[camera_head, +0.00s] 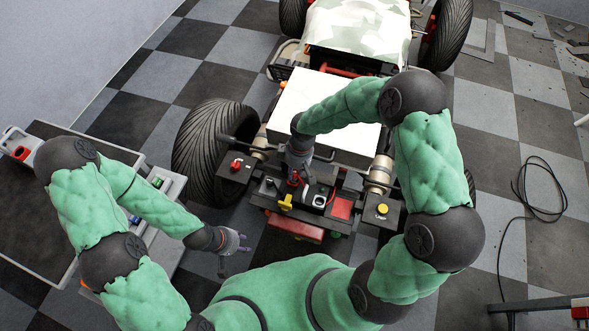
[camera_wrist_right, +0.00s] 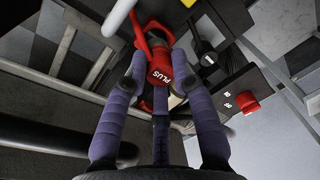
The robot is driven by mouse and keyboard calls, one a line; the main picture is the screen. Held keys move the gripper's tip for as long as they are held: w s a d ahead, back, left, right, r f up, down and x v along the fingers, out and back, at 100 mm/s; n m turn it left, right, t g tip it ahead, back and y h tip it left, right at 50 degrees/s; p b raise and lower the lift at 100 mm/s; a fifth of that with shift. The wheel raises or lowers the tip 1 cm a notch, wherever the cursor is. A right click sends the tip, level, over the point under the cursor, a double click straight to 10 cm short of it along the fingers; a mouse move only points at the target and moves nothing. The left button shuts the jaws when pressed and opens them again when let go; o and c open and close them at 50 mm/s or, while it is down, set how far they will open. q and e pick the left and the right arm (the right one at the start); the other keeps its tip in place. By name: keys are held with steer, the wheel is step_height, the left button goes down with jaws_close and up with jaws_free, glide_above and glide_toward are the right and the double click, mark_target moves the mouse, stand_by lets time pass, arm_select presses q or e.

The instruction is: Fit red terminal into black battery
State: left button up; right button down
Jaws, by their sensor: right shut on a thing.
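The red terminal (camera_wrist_right: 160,62), marked PLUS, is held between the purple fingers of my right gripper (camera_wrist_right: 160,85) in the right wrist view. In the head view, the red terminal (camera_head: 294,180) shows small beneath my right gripper (camera_head: 297,166), over the dark equipment at the end of the quad. A black block (camera_head: 268,189) there looks like the black battery, partly hidden by the gripper and cables. I cannot tell whether the terminal touches it. My left gripper (camera_head: 236,252) is open and empty, left of the quad.
A yellow handle (camera_head: 286,202) and a red square (camera_head: 342,207) sit close by. Side boxes carry a red knob (camera_head: 236,165) and a yellow knob (camera_head: 382,208). A tyre (camera_head: 205,150) stands at the left. A grey cart (camera_head: 35,215) is further left.

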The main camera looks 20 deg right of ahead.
steer(key=shift+f+b, duration=0.55)
steer(key=shift+f, duration=0.3)
stand_by(0.6)
steer(key=shift+r, duration=0.25)
steer(key=shift+r+p, duration=0.35)
steer(key=shift+p, duration=0.15)
steer(key=shift+f+b, duration=0.5)
steer(key=shift+f, duration=0.05)
stand_by(1.5)
steer(key=c, duration=0.9)
jaws_free()
steer(key=shift+c, duration=0.2)
step_height(320, 180, up, 12)
steer(key=d, duration=0.1)
steer(key=shift+d, duration=0.15)
